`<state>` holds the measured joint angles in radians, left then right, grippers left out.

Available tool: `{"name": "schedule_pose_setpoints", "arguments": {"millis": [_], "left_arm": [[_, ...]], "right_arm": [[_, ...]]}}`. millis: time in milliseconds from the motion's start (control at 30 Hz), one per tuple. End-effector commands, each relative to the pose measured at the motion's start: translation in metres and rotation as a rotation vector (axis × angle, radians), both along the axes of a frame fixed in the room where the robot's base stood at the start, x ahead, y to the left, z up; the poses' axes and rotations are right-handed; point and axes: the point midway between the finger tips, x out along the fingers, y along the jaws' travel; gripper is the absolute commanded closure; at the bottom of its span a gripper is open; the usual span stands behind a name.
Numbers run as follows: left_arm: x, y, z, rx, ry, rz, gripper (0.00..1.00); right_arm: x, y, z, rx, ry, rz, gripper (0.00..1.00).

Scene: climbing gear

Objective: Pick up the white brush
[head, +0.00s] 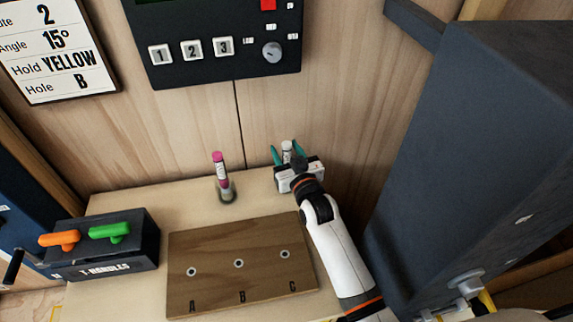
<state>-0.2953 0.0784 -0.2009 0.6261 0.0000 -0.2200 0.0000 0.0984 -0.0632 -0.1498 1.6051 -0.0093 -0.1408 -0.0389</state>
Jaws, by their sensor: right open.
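The white brush (287,146) stands upright at the back right of the wooden table, and only its upper part shows. My right gripper (288,156) is at the brush, with its teal fingers open, one on each side of it. The gripper body hides the lower part of the brush, and I cannot tell whether the fingers touch it. My left gripper is not in view.
A pink-topped brush (219,172) stands in a holder to the left. A wooden board (215,285) with holes A, B and C lies in front. A black T-handles box (140,245) stands at left. A large dark block (480,130) bounds the right side.

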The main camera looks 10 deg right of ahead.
Motion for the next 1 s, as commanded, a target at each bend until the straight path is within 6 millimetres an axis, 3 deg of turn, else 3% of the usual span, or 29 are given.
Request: {"name": "schedule_pose_setpoints", "arguments": {"millis": [167, 467, 767, 1000], "left_arm": [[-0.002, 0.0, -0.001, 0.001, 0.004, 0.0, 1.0], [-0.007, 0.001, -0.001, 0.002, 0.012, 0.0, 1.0], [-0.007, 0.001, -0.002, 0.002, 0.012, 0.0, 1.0], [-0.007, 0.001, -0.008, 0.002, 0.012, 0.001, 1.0]], "right_arm": [[0.0, 0.0, -0.001, 0.001, 0.0, 0.0, 0.53], [0.0, 0.0, -0.001, 0.001, 0.001, 0.0, 0.99], [0.0, 0.0, 0.004, 0.001, -0.002, 0.0, 1.0], [0.0, 0.0, 0.045, 0.003, -0.006, 0.0, 1.0]]}}
